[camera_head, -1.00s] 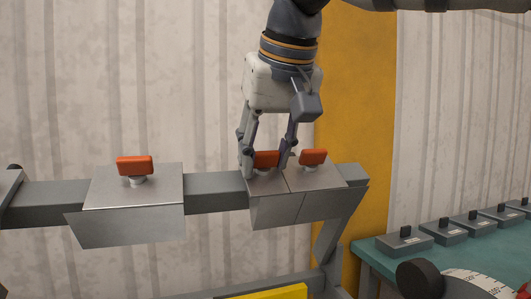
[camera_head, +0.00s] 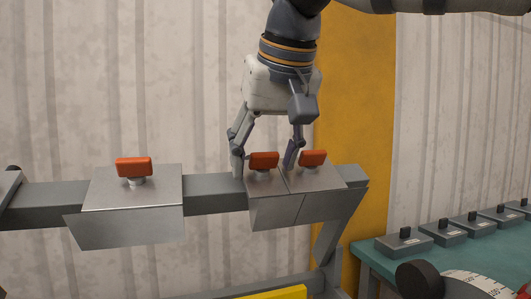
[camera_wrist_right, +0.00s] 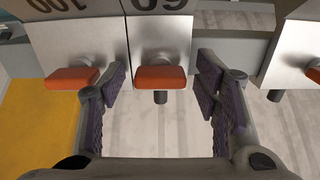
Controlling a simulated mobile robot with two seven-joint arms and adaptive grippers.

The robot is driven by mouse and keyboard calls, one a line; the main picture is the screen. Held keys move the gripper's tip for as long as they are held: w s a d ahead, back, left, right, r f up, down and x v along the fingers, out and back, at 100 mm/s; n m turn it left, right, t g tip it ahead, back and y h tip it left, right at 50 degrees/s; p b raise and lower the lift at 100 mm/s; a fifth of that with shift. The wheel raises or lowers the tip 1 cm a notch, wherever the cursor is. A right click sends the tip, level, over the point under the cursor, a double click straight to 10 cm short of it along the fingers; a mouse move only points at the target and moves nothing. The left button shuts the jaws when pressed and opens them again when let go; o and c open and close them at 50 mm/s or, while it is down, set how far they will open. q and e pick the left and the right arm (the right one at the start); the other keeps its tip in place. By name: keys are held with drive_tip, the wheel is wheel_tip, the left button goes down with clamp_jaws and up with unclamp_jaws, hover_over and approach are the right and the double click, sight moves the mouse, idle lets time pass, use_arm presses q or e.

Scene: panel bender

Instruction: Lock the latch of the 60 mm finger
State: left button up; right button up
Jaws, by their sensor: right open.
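The 60 mm finger (camera_head: 275,211) hangs on the grey beam, with its 60 label (camera_wrist_right: 158,5) partly cut off in the wrist view. Its orange latch handle (camera_head: 264,160) lies crosswise, along the beam, like the neighbouring handles. It also shows mid-frame in the wrist view (camera_wrist_right: 161,77). My right gripper (camera_head: 264,168) is open around this handle, one fingertip on each side, with visible gaps in the wrist view (camera_wrist_right: 160,88). The right-hand fingertip in the head view stands between this handle and the neighbouring one. My left gripper is out of view.
The 100 finger (camera_wrist_right: 72,38) sits directly beside the 60 one, with its orange handle (camera_head: 313,158) close by. A wider finger (camera_head: 125,227) with an orange handle hangs further left, past bare beam (camera_head: 214,200). A green table (camera_head: 375,258) with several grey blocks stands at right.

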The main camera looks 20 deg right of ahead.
drive_tip(key=v, duration=1.2)
